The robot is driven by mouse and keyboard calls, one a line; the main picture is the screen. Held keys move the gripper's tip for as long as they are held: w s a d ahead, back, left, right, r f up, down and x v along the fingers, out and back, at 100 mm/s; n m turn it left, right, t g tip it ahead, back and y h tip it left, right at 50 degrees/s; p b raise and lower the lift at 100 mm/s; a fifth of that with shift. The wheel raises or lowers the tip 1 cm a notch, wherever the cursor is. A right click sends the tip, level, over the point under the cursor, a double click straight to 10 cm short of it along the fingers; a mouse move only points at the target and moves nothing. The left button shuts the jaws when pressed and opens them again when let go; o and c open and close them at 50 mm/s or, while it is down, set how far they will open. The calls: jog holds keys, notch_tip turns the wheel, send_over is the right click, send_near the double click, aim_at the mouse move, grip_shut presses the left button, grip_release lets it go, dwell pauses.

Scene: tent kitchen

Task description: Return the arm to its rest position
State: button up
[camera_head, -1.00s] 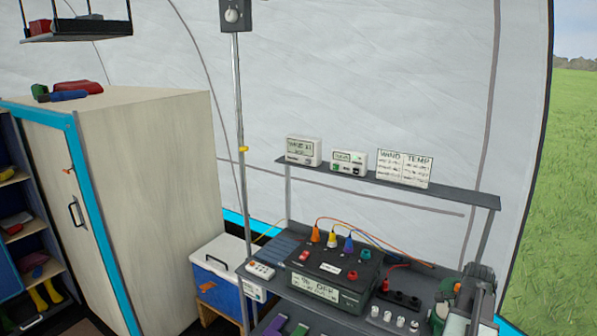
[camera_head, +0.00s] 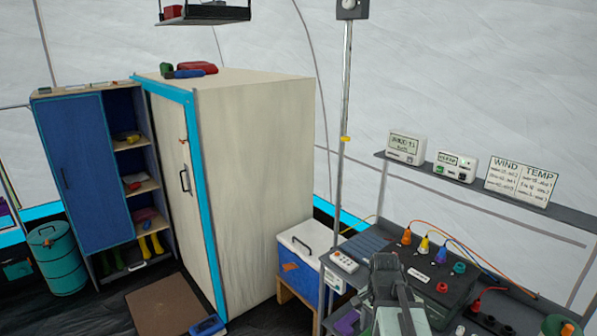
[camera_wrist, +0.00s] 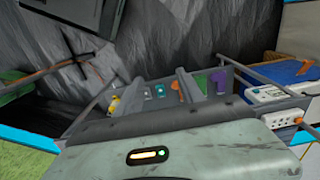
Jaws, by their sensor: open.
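My arm rises at the lower right of the head view, in front of the workbench, with its dark grey end (camera_head: 388,272) uppermost. It hides part of the black console. In the wrist view, my pale grey-green wrist housing with a lit orange bar fills the bottom. Two grey fingers of my gripper (camera_wrist: 208,82) stand apart beyond it, with nothing seen held between them. Small coloured items on the bench show behind and beside the fingers. I cannot tell the exact distance from the gripper to the bench.
The workbench has a black console (camera_head: 460,268) with coloured plugs and a raised shelf (camera_head: 575,213) with displays. A blue-white cooler (camera_head: 307,238) stands left of it, beside a tall pale cabinet (camera_head: 255,170). A thin pole (camera_head: 342,120) rises nearby.

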jog(key=s+a+n, duration=0.2)
jog(key=a+n, duration=0.7)
jog(key=n, duration=0.1)
jog(key=shift+a+n, duration=0.25)
jog(key=shift+n, duration=0.15)
